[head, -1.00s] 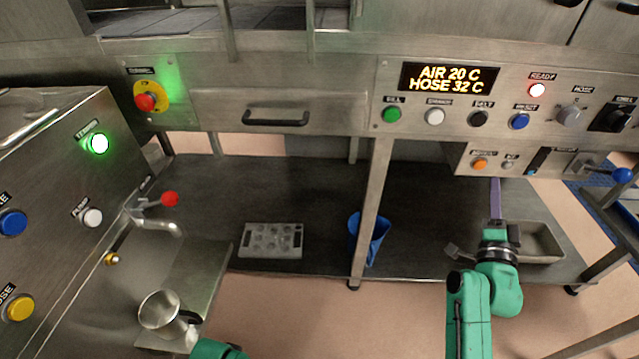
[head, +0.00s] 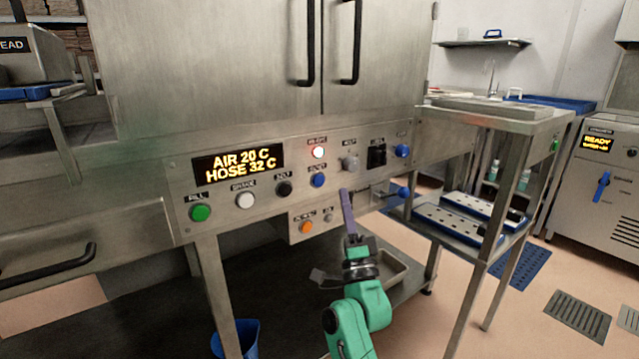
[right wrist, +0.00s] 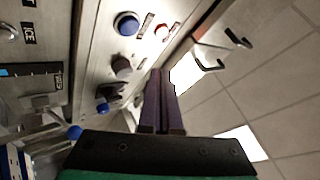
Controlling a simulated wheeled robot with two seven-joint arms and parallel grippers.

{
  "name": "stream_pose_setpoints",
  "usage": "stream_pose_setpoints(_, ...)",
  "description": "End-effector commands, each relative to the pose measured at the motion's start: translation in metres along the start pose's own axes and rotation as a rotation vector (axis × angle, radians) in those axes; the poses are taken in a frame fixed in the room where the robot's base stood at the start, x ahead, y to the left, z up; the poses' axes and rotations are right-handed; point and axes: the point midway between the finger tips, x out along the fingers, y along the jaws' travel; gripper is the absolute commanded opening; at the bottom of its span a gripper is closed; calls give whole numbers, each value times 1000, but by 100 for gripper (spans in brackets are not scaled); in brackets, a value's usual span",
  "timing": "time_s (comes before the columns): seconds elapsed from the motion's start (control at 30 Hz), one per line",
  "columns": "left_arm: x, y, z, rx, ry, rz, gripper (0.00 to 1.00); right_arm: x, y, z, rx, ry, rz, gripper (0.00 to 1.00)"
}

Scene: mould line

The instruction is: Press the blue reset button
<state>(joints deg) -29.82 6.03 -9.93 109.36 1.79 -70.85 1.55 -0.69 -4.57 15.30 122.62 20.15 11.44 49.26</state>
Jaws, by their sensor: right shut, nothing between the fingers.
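The fingertips look apart from the button. My left gripper is not in view.
The panel also has a green button (head: 200,212), a white button (head: 246,200), a hose knob (head: 350,162) and an orange button (head: 306,227). A blue-ended lever (head: 403,192) sticks out at right. A steel rack (head: 500,180) stands farther right.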

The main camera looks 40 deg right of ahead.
Motion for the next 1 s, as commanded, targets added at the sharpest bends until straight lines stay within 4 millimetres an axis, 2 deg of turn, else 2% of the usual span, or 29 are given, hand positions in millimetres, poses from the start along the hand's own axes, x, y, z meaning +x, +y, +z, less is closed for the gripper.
stream_pose_setpoints(0.4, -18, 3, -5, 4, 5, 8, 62, 38, 28, 28, 0, 0, -1, 0)
stream_pose_setpoints(1.0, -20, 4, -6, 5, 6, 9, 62, 42, 31, 31, -1, -1, 1, 0)
